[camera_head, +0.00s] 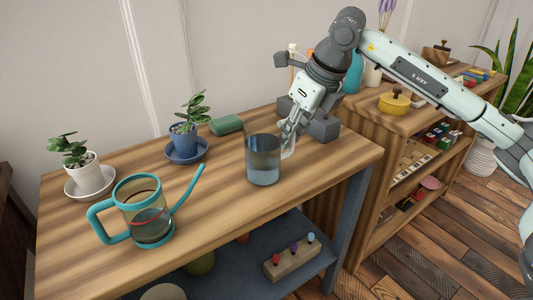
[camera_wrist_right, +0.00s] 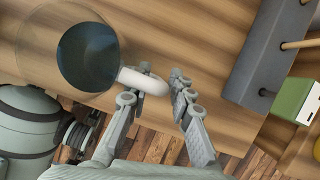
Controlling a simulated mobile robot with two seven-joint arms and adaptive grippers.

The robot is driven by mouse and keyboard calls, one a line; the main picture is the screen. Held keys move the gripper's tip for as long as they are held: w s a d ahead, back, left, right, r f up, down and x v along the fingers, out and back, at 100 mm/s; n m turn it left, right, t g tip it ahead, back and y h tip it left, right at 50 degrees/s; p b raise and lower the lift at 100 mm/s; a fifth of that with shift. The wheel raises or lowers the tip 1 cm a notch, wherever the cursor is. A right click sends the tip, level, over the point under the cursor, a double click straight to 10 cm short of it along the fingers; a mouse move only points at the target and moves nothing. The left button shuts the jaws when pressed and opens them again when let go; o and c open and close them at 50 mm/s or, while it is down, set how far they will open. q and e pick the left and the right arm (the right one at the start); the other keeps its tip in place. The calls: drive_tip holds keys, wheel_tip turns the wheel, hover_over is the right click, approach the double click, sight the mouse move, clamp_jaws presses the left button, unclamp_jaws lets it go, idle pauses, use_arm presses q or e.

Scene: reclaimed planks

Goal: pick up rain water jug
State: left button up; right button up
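The jug (camera_head: 263,160) is a clear cylinder with bluish water in its lower part, standing upright on the plank table (camera_head: 330,165). In the right wrist view the jug (camera_wrist_right: 85,50) is seen from above at the upper left, its pale handle (camera_wrist_right: 148,82) pointing toward my gripper. My right gripper (camera_head: 290,132) is at the jug's handle side. In the wrist view its fingers (camera_wrist_right: 160,84) are apart, with the handle's end between their tips. I cannot tell whether a finger touches it. My left gripper is not in view.
A teal watering can (camera_head: 150,225) stands left of the jug. Two potted plants, one in a blue pot (camera_head: 184,140), and a green block (camera_head: 226,124) are behind. A grey block (camera_head: 322,128) sits close by my right gripper. A shelf unit (camera_head: 385,150) is at right.

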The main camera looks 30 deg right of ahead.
drive_tip(key=shift+c, duration=0.5)
clamp_jaws()
drive_tip(key=shift+w+r, duration=0.1)
drive_tip(key=shift+r, duration=0.05)
